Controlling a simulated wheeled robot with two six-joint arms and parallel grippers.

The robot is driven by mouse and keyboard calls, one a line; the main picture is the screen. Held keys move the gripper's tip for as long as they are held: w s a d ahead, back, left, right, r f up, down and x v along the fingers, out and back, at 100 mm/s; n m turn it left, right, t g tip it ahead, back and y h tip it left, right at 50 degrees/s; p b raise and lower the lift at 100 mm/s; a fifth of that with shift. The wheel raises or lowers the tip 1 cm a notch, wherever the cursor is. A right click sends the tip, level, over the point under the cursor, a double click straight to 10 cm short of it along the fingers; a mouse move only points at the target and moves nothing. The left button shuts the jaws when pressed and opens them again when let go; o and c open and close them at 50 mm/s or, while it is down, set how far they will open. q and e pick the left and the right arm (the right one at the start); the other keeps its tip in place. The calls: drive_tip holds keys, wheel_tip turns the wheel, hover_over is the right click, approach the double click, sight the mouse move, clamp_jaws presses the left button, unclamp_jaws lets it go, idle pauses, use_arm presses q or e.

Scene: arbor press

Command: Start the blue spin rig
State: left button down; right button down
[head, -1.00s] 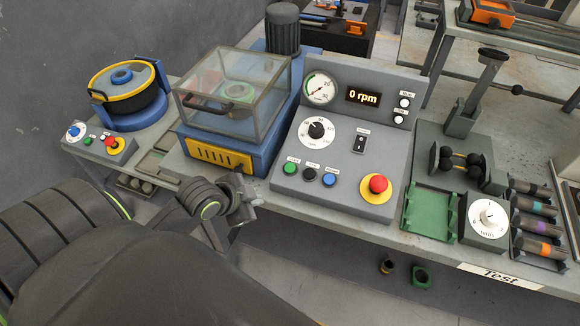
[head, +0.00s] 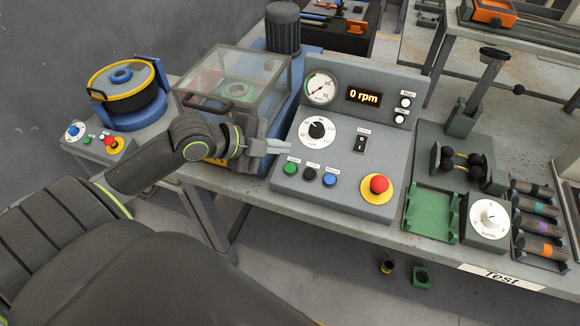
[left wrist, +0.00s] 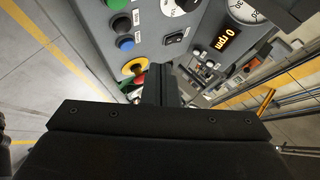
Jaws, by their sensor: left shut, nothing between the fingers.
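The blue spin rig has a blue base (head: 255,160), a clear guard (head: 225,90) lowered over it and a grey control panel (head: 335,165). Its display (head: 364,96) reads 0 rpm. The panel carries a dial (head: 318,131), a black rocker switch (head: 359,143), a green button (head: 290,168), a black button (head: 310,173), a blue button (head: 329,180) and a red stop knob (head: 378,185) on yellow. My left gripper (head: 288,147) is shut and empty, above the panel's left part, left of the dial. The blue button also shows in the left wrist view (left wrist: 125,43). My right gripper is out of view.
A smaller blue machine with a round yellow-rimmed drum (head: 125,85) and its own control box (head: 100,140) stands at left. A green cradle (head: 430,213), a turns dial (head: 488,217) and several dark cylinders stand at right. Two small parts lie below the bench.

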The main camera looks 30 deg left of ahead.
use_arm(q)
drive_tip(key=b, duration=0.6)
hover_over(290, 168)
drive_tip(key=s, duration=0.2)
drive_tip(key=f, duration=0.7)
drive_tip(key=shift+s+a, duration=0.2)
drive_tip(key=shift+a, duration=0.05)
drive_tip(key=shift+w+f+b, duration=0.25)
drive_tip(key=shift+f+b, duration=0.4)
drive_tip(key=shift+b, duration=0.1)
drive_tip(key=shift+w+a+f+b, duration=0.1)
drive_tip(key=shift+w+f+b, duration=0.05)
drive_tip(key=shift+f+b, duration=0.25)
